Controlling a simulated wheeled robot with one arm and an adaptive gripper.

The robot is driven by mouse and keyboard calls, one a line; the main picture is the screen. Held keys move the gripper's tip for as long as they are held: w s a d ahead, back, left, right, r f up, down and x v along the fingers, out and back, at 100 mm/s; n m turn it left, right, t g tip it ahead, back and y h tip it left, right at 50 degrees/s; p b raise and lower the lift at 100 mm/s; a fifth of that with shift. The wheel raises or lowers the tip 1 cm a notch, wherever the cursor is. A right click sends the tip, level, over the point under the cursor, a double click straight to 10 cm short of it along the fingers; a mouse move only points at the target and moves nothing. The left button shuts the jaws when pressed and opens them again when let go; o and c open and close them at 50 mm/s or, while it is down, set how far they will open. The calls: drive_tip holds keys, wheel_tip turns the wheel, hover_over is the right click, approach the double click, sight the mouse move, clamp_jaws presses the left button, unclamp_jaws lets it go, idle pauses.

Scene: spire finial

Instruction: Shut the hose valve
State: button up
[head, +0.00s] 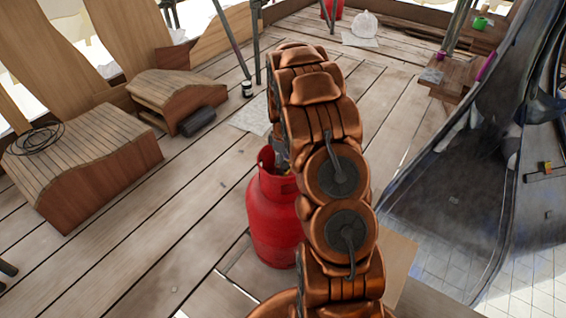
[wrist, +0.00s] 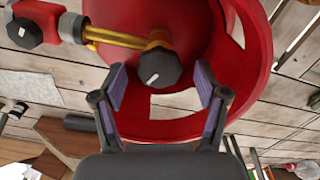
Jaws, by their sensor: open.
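A red gas cylinder (head: 268,222) stands upright on the plank floor, partly hidden behind my arm. In the wrist view its red collar (wrist: 255,60) surrounds a brass valve fitting (wrist: 125,38) with a black faceted knob (wrist: 157,68) that has a white mark. A red fitting (wrist: 72,28) with a second black knob (wrist: 24,32) is joined to the brass at the upper left. I cannot tell which knob is the hose valve. My gripper (wrist: 160,82) is open, its fingers on either side of the central knob with visible gaps.
Wooden planked blocks (head: 85,165) stand at the left, one with a coiled black cable (head: 38,139). A small dark jar (head: 247,88) stands behind the cylinder. A large dark curved form (head: 455,180) fills the right. Floor left of the cylinder is clear.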

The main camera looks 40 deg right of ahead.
drive_tip(key=shift+f, duration=0.1)
drive_tip(key=c, duration=1.2)
drive_tip(key=shift+o, duration=0.2)
drive_tip(key=m, duration=0.5)
drive_tip(key=shift+m+p, duration=0.3)
drive_tip(key=shift+m, duration=0.1)
drive_tip(key=m, duration=0.6)
drive_tip(key=shift+m, duration=0.4)
